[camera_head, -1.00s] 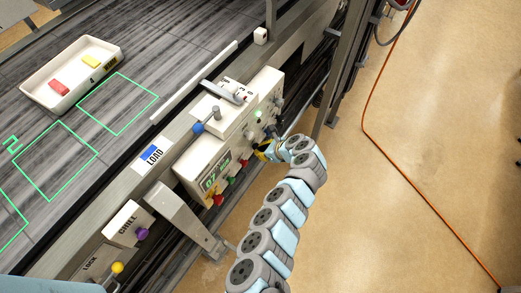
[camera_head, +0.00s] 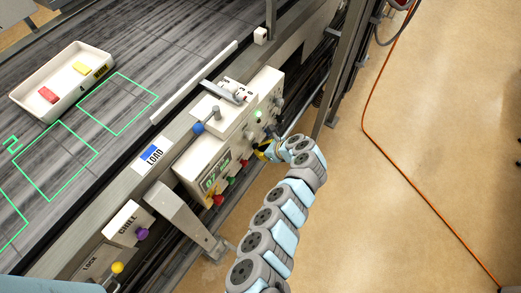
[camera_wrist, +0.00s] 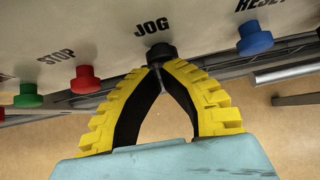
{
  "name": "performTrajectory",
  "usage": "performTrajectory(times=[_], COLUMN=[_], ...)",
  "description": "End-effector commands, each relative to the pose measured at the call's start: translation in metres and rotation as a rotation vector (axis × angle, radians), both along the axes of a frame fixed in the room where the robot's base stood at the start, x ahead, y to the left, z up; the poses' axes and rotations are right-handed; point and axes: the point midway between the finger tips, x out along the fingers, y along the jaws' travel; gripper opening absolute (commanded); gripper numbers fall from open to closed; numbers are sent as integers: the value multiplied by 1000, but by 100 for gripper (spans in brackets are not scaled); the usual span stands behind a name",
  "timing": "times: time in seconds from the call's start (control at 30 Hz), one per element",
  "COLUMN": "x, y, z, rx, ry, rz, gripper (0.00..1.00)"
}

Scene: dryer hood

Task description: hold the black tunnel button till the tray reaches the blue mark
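The black button (camera_wrist: 161,53) is under the word JOG on the panel, in the wrist view. My gripper (camera_wrist: 156,66) is shut and its yellow fingertips meet at the front of the black button, seemingly touching it; how far the button is pressed in cannot be told. In the head view my gripper (camera_head: 263,151) is at the panel's front face, partly hidden by my arm. The white tray (camera_head: 57,109) is on the dark conveyor at upper left, holding a red block and a yellow block.
A red button (camera_wrist: 85,79) under STOP and a blue button (camera_wrist: 254,38) under RESET flank the black one. The control box (camera_head: 205,160) has a lit green display. Green outlined rectangles (camera_head: 118,103) are on the belt. An orange cable (camera_head: 405,183) crosses the floor.

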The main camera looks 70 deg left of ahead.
Motion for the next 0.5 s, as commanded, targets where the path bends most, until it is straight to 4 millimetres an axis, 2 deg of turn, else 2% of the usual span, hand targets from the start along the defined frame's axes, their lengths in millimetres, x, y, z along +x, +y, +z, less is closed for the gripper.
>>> performTrajectory(times=[0.17, 0.4, 0.5], x=[2, 23, 28], y=[-4, -34, -40], z=[1, 2, 11], rx=[1, -2, 2], ry=[0, 1, -1], rz=[1, -1, -1], gripper=[0, 0, 0])
